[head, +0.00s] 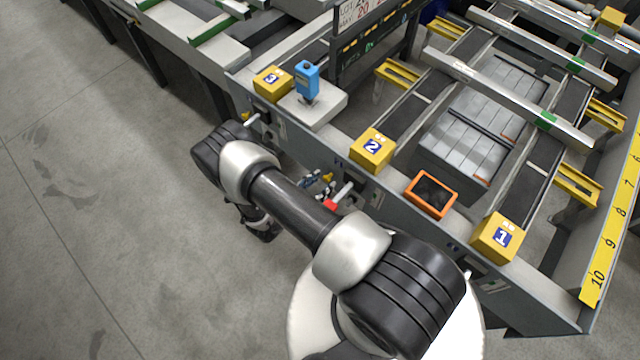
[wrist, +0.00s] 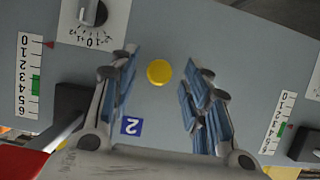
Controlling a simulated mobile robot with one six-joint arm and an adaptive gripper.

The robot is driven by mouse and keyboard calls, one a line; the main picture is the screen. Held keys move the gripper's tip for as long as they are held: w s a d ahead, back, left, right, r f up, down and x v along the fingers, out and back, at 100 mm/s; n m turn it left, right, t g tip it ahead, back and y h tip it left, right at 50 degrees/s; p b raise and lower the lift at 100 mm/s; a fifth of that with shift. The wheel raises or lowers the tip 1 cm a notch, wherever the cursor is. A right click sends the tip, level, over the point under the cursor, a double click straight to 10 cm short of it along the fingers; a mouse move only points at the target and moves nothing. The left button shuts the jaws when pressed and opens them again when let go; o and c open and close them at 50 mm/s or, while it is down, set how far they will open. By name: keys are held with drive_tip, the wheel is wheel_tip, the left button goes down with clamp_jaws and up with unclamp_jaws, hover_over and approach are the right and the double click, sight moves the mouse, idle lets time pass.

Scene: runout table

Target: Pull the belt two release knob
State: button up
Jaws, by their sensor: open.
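The belt two release knob (wrist: 159,72) is a small round yellow knob on a grey panel. In the wrist view it lies between my open fingertips, with a gap to the finger on each side. A blue label with a white 2 (wrist: 131,126) is on the panel near it. My gripper (wrist: 163,84) has blue-padded fingers spread apart and holds nothing. In the head view my gripper (head: 317,184) is at the table's side panel, below the yellow box marked 2 (head: 372,150), partly hidden by my arm. How far the fingertips stand from the panel is unclear.
In the wrist view, a dial (wrist: 93,12) is at top left, a black block (wrist: 72,103) at left and a scale (wrist: 278,125) at right. In the head view, an orange-framed screen (head: 431,194) and a box marked 1 (head: 498,237) stand right. Open floor lies left.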

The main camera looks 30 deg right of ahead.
drive_tip(key=v, duration=1.2)
idle(0.4)
